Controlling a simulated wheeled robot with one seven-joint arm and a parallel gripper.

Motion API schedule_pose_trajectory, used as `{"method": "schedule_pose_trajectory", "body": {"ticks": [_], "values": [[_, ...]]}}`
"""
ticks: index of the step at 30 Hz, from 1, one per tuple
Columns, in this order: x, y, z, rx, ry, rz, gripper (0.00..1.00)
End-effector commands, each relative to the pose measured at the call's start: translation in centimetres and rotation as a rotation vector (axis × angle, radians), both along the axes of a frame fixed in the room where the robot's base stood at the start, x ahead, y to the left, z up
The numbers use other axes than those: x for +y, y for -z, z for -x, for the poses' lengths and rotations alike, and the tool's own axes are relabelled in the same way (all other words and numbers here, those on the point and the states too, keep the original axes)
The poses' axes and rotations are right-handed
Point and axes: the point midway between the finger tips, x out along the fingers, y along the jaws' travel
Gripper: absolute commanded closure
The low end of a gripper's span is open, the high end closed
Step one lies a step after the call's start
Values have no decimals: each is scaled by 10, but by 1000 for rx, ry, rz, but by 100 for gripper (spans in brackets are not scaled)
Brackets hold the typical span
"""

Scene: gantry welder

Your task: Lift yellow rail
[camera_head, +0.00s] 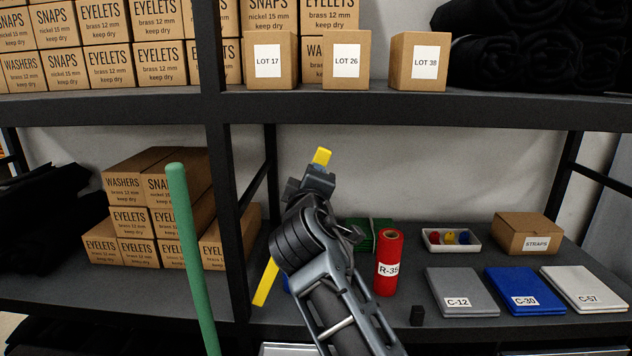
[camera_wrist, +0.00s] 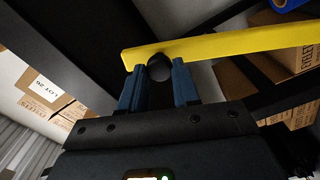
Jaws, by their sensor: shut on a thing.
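The yellow rail (camera_head: 266,283) is a long flat bar, held tilted in front of the shelving. In the head view its upper tip shows above my gripper (camera_head: 318,178) and its lower end shows left of my arm; the middle is hidden behind my arm. In the wrist view the yellow rail (camera_wrist: 225,44) runs across just beyond the fingertips, and its left end is near the left finger. My gripper (camera_wrist: 159,70) is shut on a dark round knob attached to the rail, with one blue finger on each side of it.
A green pole (camera_head: 186,250) stands upright left of my arm. A dark shelf post (camera_head: 229,200) is close behind the rail. The lower shelf holds a red roll (camera_head: 388,262), a white tray (camera_head: 451,240), a straps box (camera_head: 527,234) and flat C-12 (camera_head: 461,291), C-30 and C-57 packs.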

Motion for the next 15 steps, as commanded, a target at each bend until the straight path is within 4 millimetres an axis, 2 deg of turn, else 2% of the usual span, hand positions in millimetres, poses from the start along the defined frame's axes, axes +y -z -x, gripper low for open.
{"method": "schedule_pose_trajectory", "body": {"ticks": [2, 3, 10, 15], "values": [[0, -1, 0, -1, -1, -1, 100], [0, -1, 0, -1, -1, -1, 66], [0, 0, 0, 0, 0, -2, 44], [0, 0, 0, 0, 0, -2, 44]]}}
